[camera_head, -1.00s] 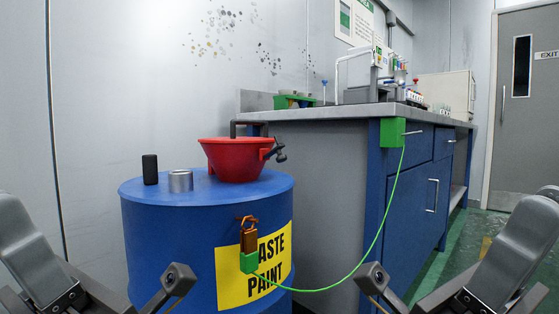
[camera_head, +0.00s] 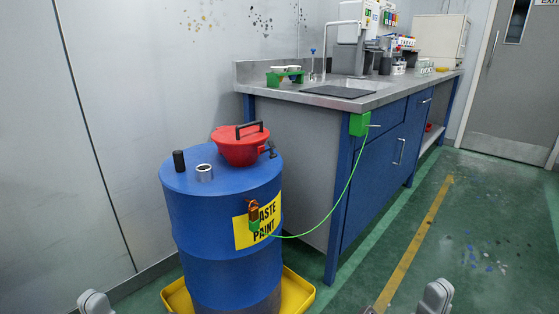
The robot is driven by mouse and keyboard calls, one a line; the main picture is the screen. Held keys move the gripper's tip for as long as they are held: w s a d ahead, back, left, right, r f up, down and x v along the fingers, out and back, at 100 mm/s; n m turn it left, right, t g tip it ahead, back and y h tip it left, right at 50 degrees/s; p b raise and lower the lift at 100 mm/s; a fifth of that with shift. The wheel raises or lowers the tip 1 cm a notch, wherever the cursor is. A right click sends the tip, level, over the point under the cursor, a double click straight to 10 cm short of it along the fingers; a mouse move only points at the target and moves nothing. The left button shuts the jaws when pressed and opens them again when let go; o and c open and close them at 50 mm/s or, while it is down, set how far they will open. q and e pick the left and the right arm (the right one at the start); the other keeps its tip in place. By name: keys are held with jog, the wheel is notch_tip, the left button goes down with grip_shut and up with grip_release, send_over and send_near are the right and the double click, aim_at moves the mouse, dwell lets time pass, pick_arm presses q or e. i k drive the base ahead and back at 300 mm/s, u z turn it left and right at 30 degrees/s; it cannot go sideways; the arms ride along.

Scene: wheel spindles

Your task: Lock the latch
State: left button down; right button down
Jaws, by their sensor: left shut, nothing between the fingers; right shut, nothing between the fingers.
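A red funnel (camera_head: 241,152) with a black-handled lid (camera_head: 240,133) sits on the blue drum (camera_head: 222,240). The lid looks closed. A dark latch (camera_head: 270,150) sticks out at the funnel's right side; its exact position is too small to tell. An orange-brown padlock (camera_head: 253,209) with a green lower part hangs on the drum's front, over the yellow label. A green cord runs from it to a green box (camera_head: 359,124) on the bench. Only parts of my arms show at the bottom edge, well below the drum top. My gripper fingertips are out of view.
A black cylinder (camera_head: 179,161) and an open metal ring (camera_head: 204,173) stand on the drum top, left of the funnel. The drum stands in a yellow tray (camera_head: 298,294). The bench (camera_head: 300,140) is close on the right.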

aim_at(271, 144)
jog(key=u, duration=0.65)
jog(key=i, duration=0.75)
jog(key=u, duration=0.3)
